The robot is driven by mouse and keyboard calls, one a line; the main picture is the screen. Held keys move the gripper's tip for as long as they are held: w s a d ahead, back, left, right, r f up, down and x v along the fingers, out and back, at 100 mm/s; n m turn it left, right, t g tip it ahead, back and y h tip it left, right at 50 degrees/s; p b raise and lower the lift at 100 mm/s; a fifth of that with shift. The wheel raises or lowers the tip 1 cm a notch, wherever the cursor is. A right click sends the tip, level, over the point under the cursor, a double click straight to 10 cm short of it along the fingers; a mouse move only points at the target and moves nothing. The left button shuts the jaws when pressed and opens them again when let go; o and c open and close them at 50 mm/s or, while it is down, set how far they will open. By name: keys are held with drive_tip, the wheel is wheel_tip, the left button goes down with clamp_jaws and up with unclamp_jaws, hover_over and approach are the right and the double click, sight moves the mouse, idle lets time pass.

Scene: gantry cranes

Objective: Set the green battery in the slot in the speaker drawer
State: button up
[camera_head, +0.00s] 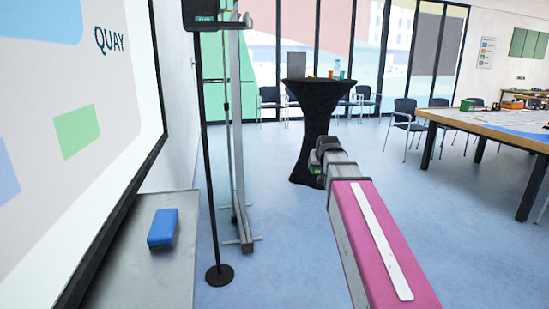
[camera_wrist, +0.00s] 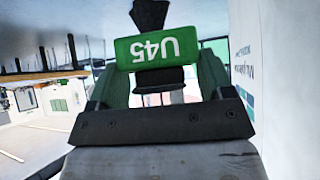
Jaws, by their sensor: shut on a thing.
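The green battery (camera_wrist: 156,48), marked U45 and upside down in the wrist view, is held in my gripper (camera_wrist: 157,56). In the head view my gripper (camera_head: 316,172) is at the far end of my arm, in front of the black table, and only a small bit of green shows there. A black box that looks like the speaker (camera_head: 203,14) is at the top edge of the head view, on a pole, with a small green-lettered strip low on its front. Its top is cut off. I cannot make out the drawer or its slot.
A blue eraser-like block (camera_head: 162,228) lies on a grey ledge (camera_head: 125,270) under the whiteboard (camera_head: 70,120). A thin black stand (camera_head: 219,274) and a grey post (camera_head: 244,180) rise left of my arm. A black draped table (camera_head: 314,110) stands beyond. A wooden table (camera_head: 500,125) is at right.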

drive_tip(key=s+f, duration=0.7)
drive_tip(key=f, duration=0.4)
drive_tip(key=shift+s+f, duration=0.15)
drive_tip(key=shift+f, duration=0.05)
drive_tip(key=shift+d, duration=0.1)
